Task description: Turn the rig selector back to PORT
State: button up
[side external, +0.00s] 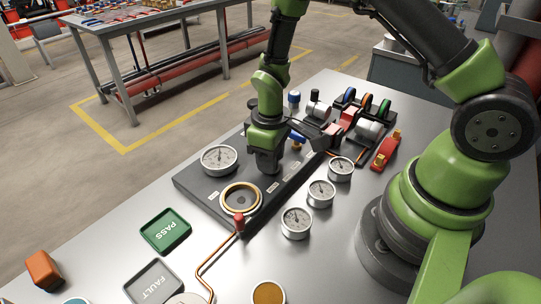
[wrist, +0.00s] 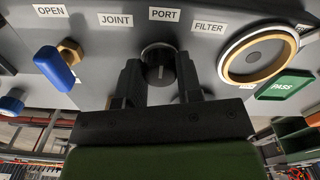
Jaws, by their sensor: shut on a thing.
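The rig selector is a dark round knob (wrist: 158,58) on the black panel in the wrist view, below the PORT label (wrist: 164,14). The JOINT label (wrist: 116,20) is to its left and the FILTER label (wrist: 209,27) to its right. My gripper (wrist: 158,78) is shut on the knob, one black finger on each side. A short pale mark shows on the knob's face, but I cannot tell clearly which label it faces. In the side external view my gripper (side external: 268,167) points down onto the panel (side external: 197,192) and hides the selector.
A large gauge (side external: 220,159) and a brass-ringed port (side external: 240,199) flank my gripper. A blue-handled valve (wrist: 55,69) is close to it. Several loose gauges (side external: 296,222) stand at the panel's right. Green PASS (side external: 165,231) and grey FAULT (side external: 153,282) trays lie in front.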

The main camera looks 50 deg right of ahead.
jog(key=o, duration=0.9)
jog(key=shift+o, duration=0.2)
notch_tip(320, 180, up, 9)
jog(key=shift+r, duration=0.5)
jog(key=s+a+r+m+t+y, duration=0.1)
jog(key=s+r+m+t, duration=0.6)
jog(key=s+r, duration=0.7)
notch_tip(320, 180, up, 4)
jog(key=shift+s+f+y, duration=0.25)
jog(key=shift+s+y, duration=0.1)
jog(key=shift+y, duration=0.15)
